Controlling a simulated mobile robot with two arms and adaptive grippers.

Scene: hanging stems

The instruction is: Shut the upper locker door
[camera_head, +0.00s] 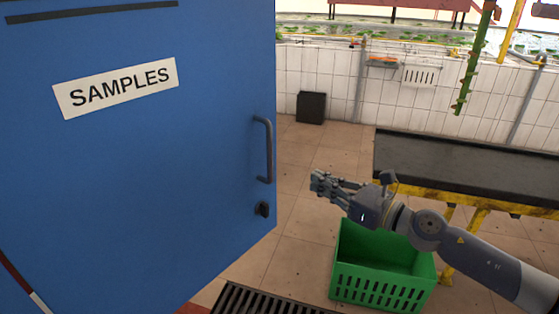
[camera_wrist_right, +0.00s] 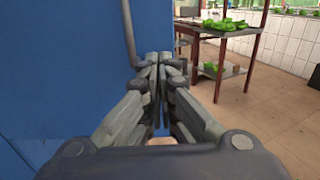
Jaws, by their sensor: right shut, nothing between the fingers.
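The blue locker door (camera_head: 150,190) fills the left of the head view and carries a white SAMPLES label (camera_head: 117,87). Its dark handle (camera_head: 265,150) is upright near the door's right edge, with a small lock (camera_head: 262,209) below. My right gripper (camera_head: 318,182) is shut and empty, just right of the door's edge. In the right wrist view the shut fingers (camera_wrist_right: 160,62) point along the door (camera_wrist_right: 60,70), close to the handle (camera_wrist_right: 129,35). I cannot tell whether they touch the door. My left gripper is not in view.
A green crate (camera_head: 380,288) stands on the floor below my right arm. A dark-topped bench with yellow legs (camera_head: 470,172) is at the right. A green stem (camera_head: 475,60) hangs at upper right. A table (camera_wrist_right: 232,35) with green produce shows in the wrist view.

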